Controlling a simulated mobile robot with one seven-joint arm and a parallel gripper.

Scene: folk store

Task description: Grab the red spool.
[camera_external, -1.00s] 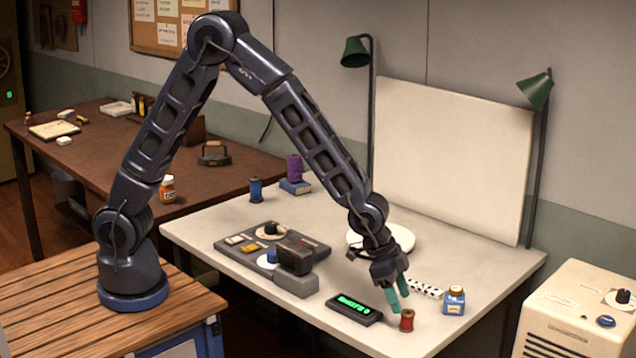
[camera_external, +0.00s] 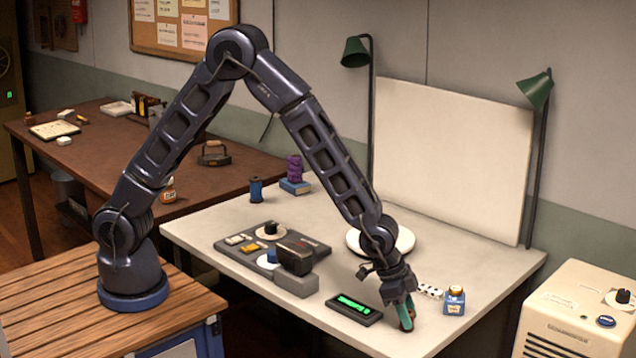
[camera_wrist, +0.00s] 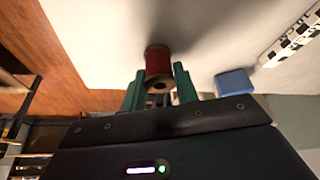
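The red spool (camera_wrist: 158,62) stands on the pale table near its front edge. In the wrist view it lies between the tips of my two green fingers. My gripper (camera_wrist: 160,72) is open, with a finger on each side of the spool; the right finger looks very close to it. In the external view my gripper (camera_external: 406,317) points down over the spool and hides most of it. I cannot tell whether either finger touches the spool.
A blue ink bottle (camera_external: 454,301) stands close by on the right, with a black-and-white patterned strip (camera_external: 430,291) behind. A dark device with a green display (camera_external: 354,308) lies to the left. The table's front edge is close.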

